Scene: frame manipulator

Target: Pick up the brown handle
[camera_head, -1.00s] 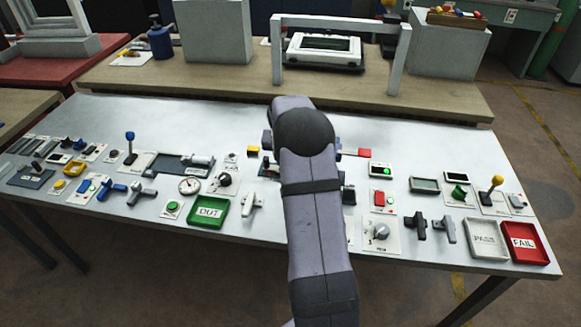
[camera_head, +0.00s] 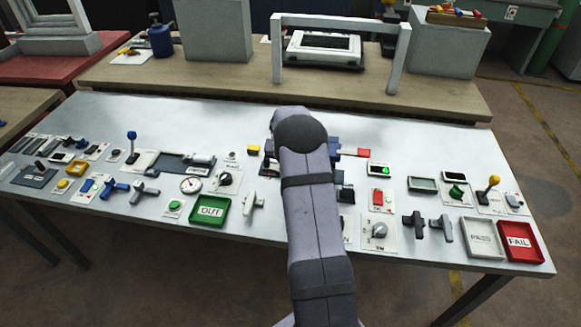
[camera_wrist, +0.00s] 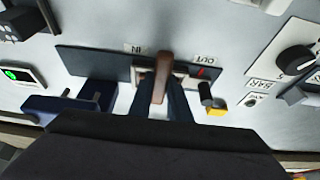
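The brown handle (camera_wrist: 162,68) stands up from a dark plate (camera_wrist: 85,62) marked IN and OUT, near the middle of the wrist view. My gripper (camera_wrist: 162,102) is right at it, with two dark fingers reaching in beside the handle's lower part. Whether the fingers touch or hold it is unclear, as they are dark and partly covered by the gripper body. In the head view my arm hides the handle and my gripper.
A dark blue block (camera_wrist: 62,105) and a small yellow-tipped part (camera_wrist: 216,108) lie close beside the gripper. A black knob (camera_wrist: 295,61) sits to the right. Many other controls crowd the metal table (camera_head: 240,120), including a green OUT tray (camera_head: 209,223).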

